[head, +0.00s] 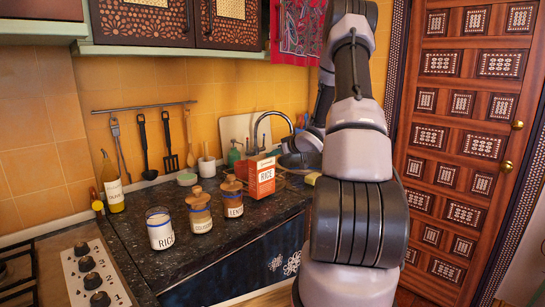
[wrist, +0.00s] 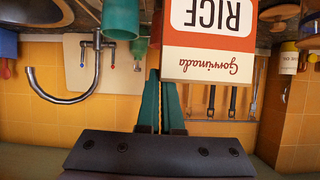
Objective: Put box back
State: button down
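An orange and white rice box (head: 262,178) is upright over the dark counter, beside the lentil jar. I cannot tell whether its base touches the counter. In the wrist view, which is upside down, the box (wrist: 208,45) is large and close, with its label facing the camera. My gripper (wrist: 157,85) shows there as two teal fingers with a narrow gap, close to one edge of the box. In the head view, my arm and the box hide the gripper.
A rice jar (head: 160,229), a second jar (head: 200,210) and the lentil jar (head: 232,196) stand on the counter (head: 145,262). An oil bottle (head: 113,186) is further left. The faucet (head: 272,124) is behind the box. A stove (head: 85,270) is at left, a door (head: 465,130) at right.

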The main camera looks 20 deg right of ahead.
jog(key=shift+f, duration=0.25)
jog(key=shift+f, duration=0.25)
jog(key=c, duration=1.1)
grip_release()
